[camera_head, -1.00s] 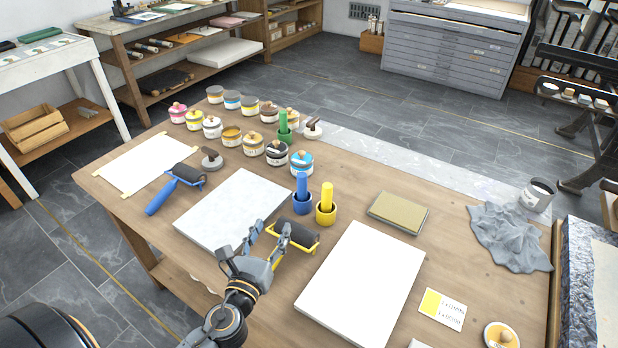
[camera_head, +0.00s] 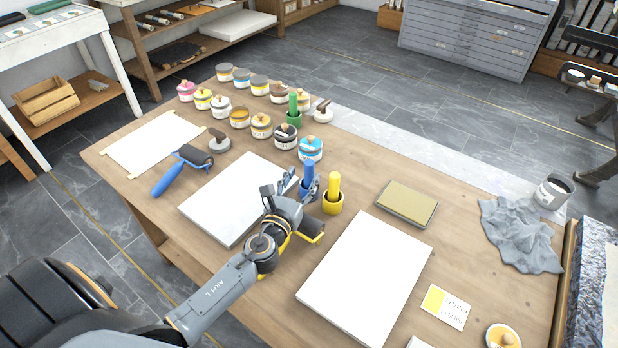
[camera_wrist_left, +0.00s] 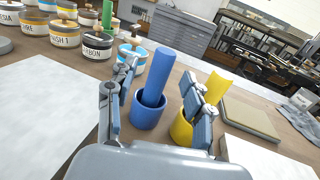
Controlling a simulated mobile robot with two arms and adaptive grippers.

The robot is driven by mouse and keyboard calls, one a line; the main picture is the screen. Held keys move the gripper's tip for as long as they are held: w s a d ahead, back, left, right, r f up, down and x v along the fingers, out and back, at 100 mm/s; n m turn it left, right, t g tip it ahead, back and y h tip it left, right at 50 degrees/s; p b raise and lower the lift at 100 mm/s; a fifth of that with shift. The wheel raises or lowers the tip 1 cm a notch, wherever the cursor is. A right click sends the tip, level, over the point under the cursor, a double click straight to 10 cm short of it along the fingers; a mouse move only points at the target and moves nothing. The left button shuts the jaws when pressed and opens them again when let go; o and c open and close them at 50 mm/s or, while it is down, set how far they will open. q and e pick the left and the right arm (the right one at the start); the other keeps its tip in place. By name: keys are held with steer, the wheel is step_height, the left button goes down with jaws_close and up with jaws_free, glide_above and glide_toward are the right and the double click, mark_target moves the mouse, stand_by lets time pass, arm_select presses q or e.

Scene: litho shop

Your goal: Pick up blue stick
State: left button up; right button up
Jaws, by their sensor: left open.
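The blue stick (camera_head: 309,176) stands in a small blue cup on the wooden table. In the left wrist view the blue stick (camera_wrist_left: 159,76) leans slightly in its blue cup (camera_wrist_left: 150,110). My left gripper (camera_head: 287,188) is open, its fingers reaching toward the blue stick. In the left wrist view the fingers of my left gripper (camera_wrist_left: 158,100) are on either side of the stick and cup, with clear gaps. The lower front of the cup is partly hidden in the head view. My right gripper is not in view.
A yellow stick (camera_head: 333,184) in a yellow cup stands close on the right, behind the right finger in the wrist view. A green stick (camera_head: 294,105) and several ink jars (camera_head: 261,125) stand behind. White slabs (camera_head: 368,278) lie on the table.

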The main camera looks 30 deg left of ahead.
mark_target(307, 172)
arm_select(q)
steer(key=w, duration=0.4)
steer(key=shift+w+a+f, duration=0.15)
steer(key=shift+w+f, duration=0.05)
steer(key=shift+w, duration=0.05)
jaws_close()
steer(key=shift+r, duration=0.1)
